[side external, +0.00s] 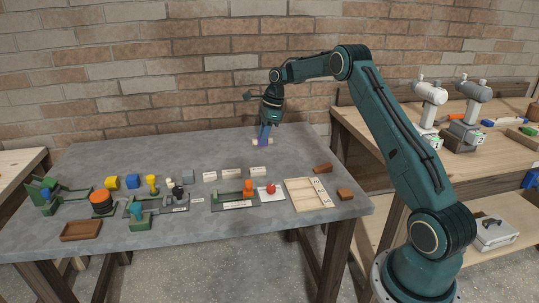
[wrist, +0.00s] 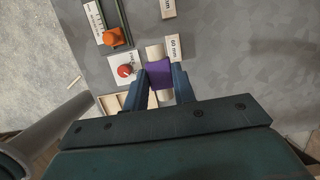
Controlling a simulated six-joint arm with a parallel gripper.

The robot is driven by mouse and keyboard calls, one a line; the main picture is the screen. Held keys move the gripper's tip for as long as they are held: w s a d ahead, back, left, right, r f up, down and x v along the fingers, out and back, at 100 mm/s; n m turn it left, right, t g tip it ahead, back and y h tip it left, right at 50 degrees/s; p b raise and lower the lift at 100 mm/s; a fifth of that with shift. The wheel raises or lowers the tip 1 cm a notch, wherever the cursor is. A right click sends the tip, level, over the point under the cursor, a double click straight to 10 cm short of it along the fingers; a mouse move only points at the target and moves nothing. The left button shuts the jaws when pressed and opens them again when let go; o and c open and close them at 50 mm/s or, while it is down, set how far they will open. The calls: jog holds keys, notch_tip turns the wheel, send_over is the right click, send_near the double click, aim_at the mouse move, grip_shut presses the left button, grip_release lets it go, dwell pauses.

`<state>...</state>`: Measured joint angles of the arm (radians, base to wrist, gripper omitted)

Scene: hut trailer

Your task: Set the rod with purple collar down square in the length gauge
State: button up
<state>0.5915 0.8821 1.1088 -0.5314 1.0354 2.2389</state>
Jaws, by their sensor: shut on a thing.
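My gripper (side external: 263,137) is shut on the rod with purple collar, over the back part of the grey table in the side view. The rod's pale end (side external: 255,142) sticks out beside the fingers and looks roughly level. In the wrist view the two blue fingers (wrist: 159,82) flank the purple collar (wrist: 160,75), and a pale end (wrist: 154,52) shows beyond it. A green channel fixture with an orange knob, which looks like the length gauge (side external: 224,199), lies nearer the table's front, apart from the rod. Part of it shows in the wrist view (wrist: 125,22).
A red knob (side external: 271,188) stands right of the gauge, beside a pale divided tray (side external: 291,190). White length cards (side external: 258,171) lie behind the gauge. Green fixtures (side external: 138,222) and coloured blocks (side external: 133,181) crowd the left. The table's back is mostly clear.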

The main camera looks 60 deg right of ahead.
notch_tip(320, 180, up, 7)
send_over(228, 198)
jog(key=d, duration=0.1)
jog(key=f, duration=1.5)
jog(key=shift+s+f, duration=0.3)
jog(key=shift+f, duration=0.05)
jog(key=shift+f, duration=2.15)
jog(key=shift+f, duration=0.15)
jog(key=o, duration=0.9)
jog(key=shift+o, duration=0.2)
